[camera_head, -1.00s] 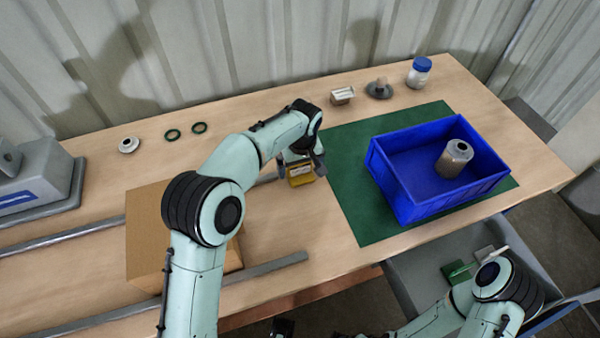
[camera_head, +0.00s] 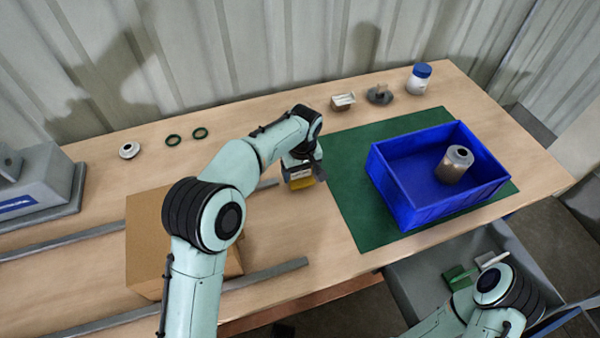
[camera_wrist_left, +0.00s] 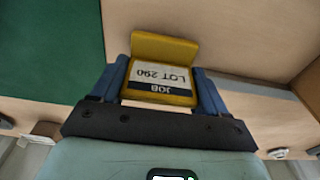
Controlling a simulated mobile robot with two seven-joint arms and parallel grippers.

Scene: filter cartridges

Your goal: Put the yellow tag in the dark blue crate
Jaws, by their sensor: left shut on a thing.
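The yellow tag (camera_wrist_left: 165,50) carries a white label reading "JOB LOT 290" in the left wrist view. My left gripper (camera_wrist_left: 163,90) is shut on it, with a blue finger on each side. In the head view the left gripper (camera_head: 300,176) holds the yellow tag (camera_head: 302,184) over the table, left of the green mat. The dark blue crate (camera_head: 425,213) stands on the mat, to the right of the gripper. A grey-brown cartridge (camera_head: 454,168) is inside the crate, toward its right side. My right gripper cannot be made out.
The green mat (camera_head: 345,160) lies under the crate. A cardboard box (camera_head: 150,245) and rails (camera_head: 275,272) lie left. A grey bin (camera_head: 415,285) is at front right.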

